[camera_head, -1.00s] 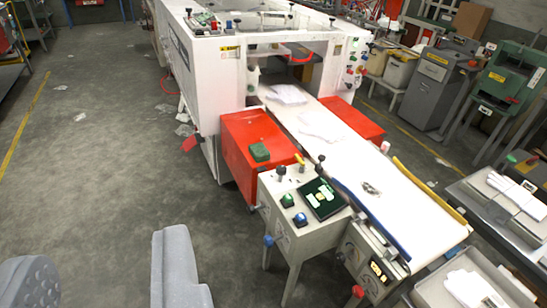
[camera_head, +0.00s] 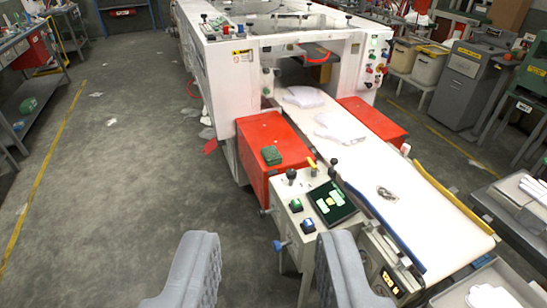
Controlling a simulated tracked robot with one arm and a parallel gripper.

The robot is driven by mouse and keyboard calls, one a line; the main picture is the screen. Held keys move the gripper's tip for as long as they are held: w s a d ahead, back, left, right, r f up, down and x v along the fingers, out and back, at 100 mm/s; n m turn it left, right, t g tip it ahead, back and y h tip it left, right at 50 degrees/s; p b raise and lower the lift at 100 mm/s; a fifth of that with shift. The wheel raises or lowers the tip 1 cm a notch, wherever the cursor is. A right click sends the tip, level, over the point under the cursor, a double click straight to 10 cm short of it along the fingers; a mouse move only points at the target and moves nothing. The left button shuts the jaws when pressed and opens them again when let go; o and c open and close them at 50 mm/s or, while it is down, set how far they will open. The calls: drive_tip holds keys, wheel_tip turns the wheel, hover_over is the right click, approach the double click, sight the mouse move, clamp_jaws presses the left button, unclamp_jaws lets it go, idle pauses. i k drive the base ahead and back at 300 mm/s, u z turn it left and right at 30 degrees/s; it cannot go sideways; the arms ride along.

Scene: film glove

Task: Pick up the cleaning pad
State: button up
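A small dark green pad (camera_head: 271,155), which looks like the cleaning pad, lies flat on top of a red box (camera_head: 262,132) at the white machine's side. My gripper (camera_head: 268,240) shows at the bottom of the view as two grey, padded fingers set wide apart. It is open, with nothing between the fingers. The pad is ahead of the gripper and apart from it, above the gap between the fingertips in the picture.
A control box (camera_head: 305,215) with buttons and a small dark panel stands just right of the red box. A white conveyor (camera_head: 410,215) carries white film pieces and a small metallic item. A green item (camera_head: 28,104) lies on a left shelf. Grey floor at left is mostly clear.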

sight(271, 155)
drive_tip(key=i, duration=1.65)
